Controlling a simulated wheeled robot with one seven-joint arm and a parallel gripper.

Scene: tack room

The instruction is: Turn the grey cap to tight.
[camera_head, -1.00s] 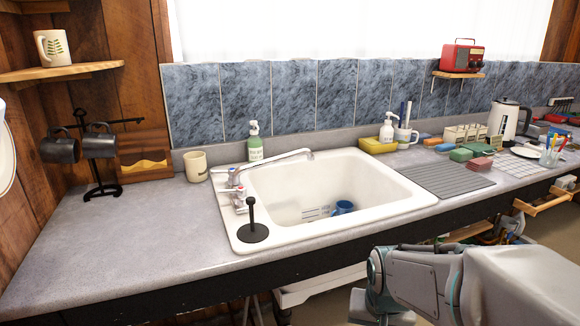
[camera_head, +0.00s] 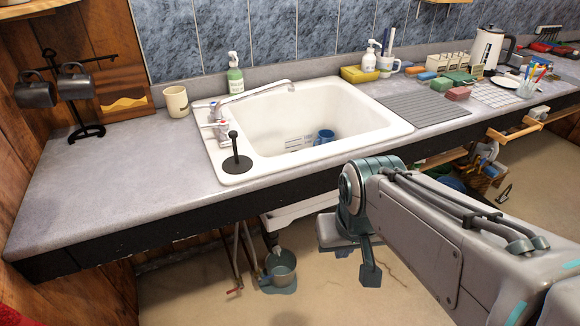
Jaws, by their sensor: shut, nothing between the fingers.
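I cannot make out a grey cap for certain in this view. Under the sink, pipes (camera_head: 242,256) run down to near the floor, with a small red part at the lower end. A grey-teal pot or bucket (camera_head: 281,266) stands beside them on the floor. My gripper (camera_head: 370,272) hangs below the end of my arm, in front of the counter and to the right of the pot, apart from it. Its fingers look together and hold nothing.
The white sink (camera_head: 375,108) holds a blue mug (camera_head: 324,137). A black plunger-like stand (camera_head: 236,160) is on its front left corner. The counter's dark front edge (camera_head: 150,228) lies above the pipes. A basket (camera_head: 480,180) stands at right. The floor (camera_head: 200,295) in front is mostly clear.

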